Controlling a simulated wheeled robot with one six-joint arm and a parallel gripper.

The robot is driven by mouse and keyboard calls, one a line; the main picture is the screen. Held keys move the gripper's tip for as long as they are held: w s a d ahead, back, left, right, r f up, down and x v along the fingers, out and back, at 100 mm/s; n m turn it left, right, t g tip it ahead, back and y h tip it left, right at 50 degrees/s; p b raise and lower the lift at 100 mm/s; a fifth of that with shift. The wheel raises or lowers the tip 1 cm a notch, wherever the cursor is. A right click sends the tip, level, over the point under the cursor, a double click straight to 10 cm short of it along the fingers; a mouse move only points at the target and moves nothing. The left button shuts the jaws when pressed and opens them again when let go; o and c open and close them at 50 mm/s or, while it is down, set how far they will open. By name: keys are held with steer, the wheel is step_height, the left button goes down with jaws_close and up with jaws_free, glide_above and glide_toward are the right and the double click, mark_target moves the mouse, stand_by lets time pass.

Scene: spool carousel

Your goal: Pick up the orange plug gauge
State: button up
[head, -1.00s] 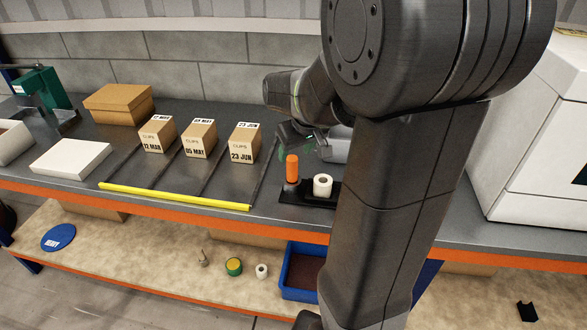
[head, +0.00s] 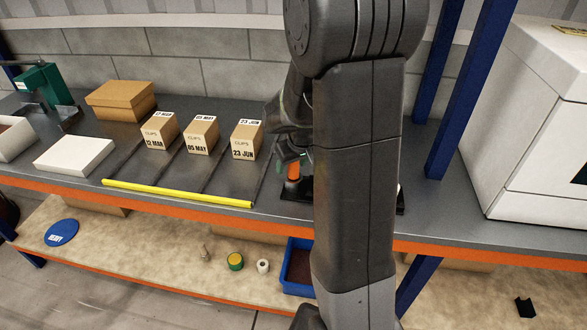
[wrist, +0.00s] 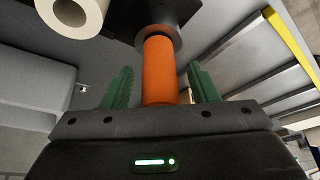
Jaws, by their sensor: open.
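The orange plug gauge (head: 293,172) stands upright on a black tray (head: 300,193) on the bench top, partly covered by my gripper in the head view. In the wrist view the orange plug gauge (wrist: 159,70) lies between the two green fingers of my gripper (wrist: 160,85), with a visible gap on each side. The jaws are open, one finger on each side of its handle. Its grey collar end sits at the black tray.
A white roll (wrist: 75,15) stands beside the gauge on the tray; my arm hides it in the head view. Several clips boxes (head: 245,140) stand left, behind a yellow strip (head: 177,193). A blue post (head: 465,100) rises at the right.

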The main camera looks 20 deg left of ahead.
steer(key=shift+c, duration=0.2)
jaws_close()
